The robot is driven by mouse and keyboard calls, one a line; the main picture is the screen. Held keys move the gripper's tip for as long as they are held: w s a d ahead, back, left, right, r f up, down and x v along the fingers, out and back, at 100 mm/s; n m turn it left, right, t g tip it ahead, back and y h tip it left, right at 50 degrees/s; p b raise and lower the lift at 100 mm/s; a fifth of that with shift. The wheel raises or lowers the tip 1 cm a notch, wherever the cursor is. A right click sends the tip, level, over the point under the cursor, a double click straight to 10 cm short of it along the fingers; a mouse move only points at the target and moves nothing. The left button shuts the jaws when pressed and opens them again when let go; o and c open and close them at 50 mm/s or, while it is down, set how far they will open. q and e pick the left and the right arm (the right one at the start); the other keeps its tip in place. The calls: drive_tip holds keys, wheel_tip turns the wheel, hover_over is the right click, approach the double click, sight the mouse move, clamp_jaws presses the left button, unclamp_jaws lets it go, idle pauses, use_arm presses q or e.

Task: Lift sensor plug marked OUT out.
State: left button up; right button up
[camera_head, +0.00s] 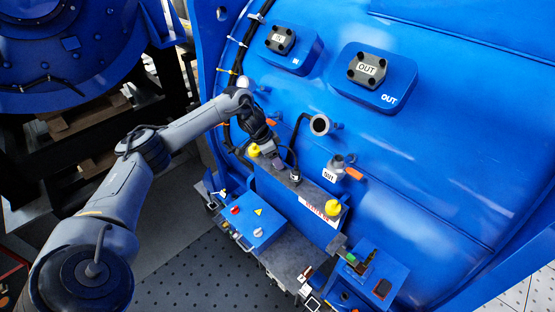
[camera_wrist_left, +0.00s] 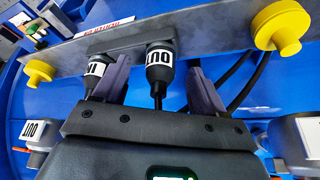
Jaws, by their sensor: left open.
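The sensor plug marked OUT (camera_wrist_left: 159,65) is black with a white label, and a cable leads from it toward my gripper in the left wrist view. It stands at a grey rail (camera_wrist_left: 215,42). My left gripper (camera_wrist_left: 160,85) is open, with one purple finger on each side of this plug and visible gaps to it. A second labelled black plug (camera_wrist_left: 97,72) stands left of it, partly behind the left finger, its label partly hidden. In the head view my left gripper (camera_head: 277,160) is at the rail on the blue housing. My right gripper is not in view.
Yellow knobs (camera_wrist_left: 281,26) (camera_wrist_left: 39,72) flank the plugs on the rail. Black cables (camera_wrist_left: 250,80) run close to the right finger. A blue control box (camera_head: 257,226) sits below the rail, and a pipe fitting (camera_head: 320,125) sticks out above it.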

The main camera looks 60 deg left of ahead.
use_arm(q)
drive_tip(key=shift+x, duration=0.9)
drive_tip(key=c, duration=1.2)
drive_tip(key=shift+w+r, duration=0.1)
drive_tip(key=shift+r+b, duration=0.3)
drive_tip(key=shift+r, duration=0.5)
wheel_tip(320, 180, up, 2)
drive_tip(key=shift+d+r+b, duration=0.1)
drive_tip(key=shift+r+b, duration=0.1)
drive_tip(key=shift+b, duration=0.25)
drive_tip(key=shift+s+d+r, duration=0.5)
drive_tip(key=shift+d+r, duration=0.65)
drive_tip(key=shift+d, duration=0.7)
drive_tip(key=shift+s+d+r, duration=0.5)
drive_tip(key=shift+d+r, duration=0.65)
drive_tip(key=shift+d, duration=0.7)
drive_tip(key=shift+s+d+r, duration=0.5)
drive_tip(key=shift+d+r, duration=0.65)
drive_tip(key=shift+d, duration=0.65)
